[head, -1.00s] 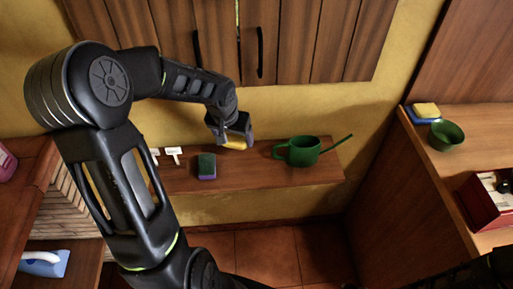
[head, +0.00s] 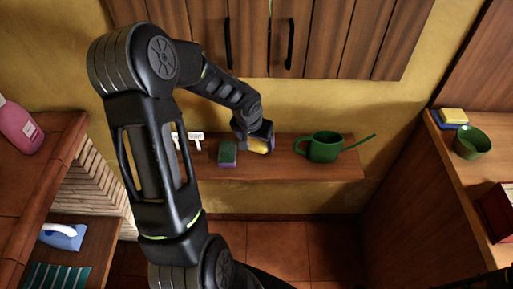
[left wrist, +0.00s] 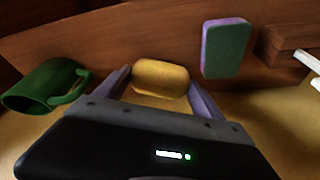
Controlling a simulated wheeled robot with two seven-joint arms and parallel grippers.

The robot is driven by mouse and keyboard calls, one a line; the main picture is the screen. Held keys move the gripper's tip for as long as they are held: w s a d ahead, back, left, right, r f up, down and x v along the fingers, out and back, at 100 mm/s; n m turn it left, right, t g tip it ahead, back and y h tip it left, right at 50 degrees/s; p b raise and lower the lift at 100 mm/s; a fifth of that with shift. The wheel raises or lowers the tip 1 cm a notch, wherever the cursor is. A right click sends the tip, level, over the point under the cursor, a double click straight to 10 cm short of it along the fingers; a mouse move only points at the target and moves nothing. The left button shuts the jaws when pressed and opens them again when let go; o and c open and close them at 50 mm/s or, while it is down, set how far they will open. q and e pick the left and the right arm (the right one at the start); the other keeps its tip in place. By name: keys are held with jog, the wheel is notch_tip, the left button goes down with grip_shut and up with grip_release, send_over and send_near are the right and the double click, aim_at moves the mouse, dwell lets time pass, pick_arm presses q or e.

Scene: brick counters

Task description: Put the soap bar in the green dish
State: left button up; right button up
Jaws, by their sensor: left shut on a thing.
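The soap bar is a rounded yellow block (head: 258,146), held between the fingertips of my left gripper (head: 259,142) at the wall shelf, between the sponge and the watering can. In the left wrist view the soap bar (left wrist: 160,78) sits between both fingers of the left gripper (left wrist: 158,84). I cannot tell whether it touches the shelf. The green dish (head: 472,142) is a round bowl on the right counter, well away from the gripper, and looks empty. My right gripper is not in view.
On the shelf (head: 300,172) are a green-and-purple sponge (head: 228,153), a green watering can (head: 323,146) and small white items (head: 190,137). A yellow-and-blue block (head: 453,117) lies behind the dish; a red box (head: 497,212) is nearer. Cabinets (head: 270,38) hang above the shelf.

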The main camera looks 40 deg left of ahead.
aim_at(256, 148)
pick_arm(q)
jog(key=shift+f, duration=1.8)
jog(key=shift+f+b, duration=0.1)
jog(key=shift+b, duration=0.2)
jog(key=shift+f, duration=0.15)
jog(key=o, duration=1.3)
jog(key=shift+r, duration=0.2)
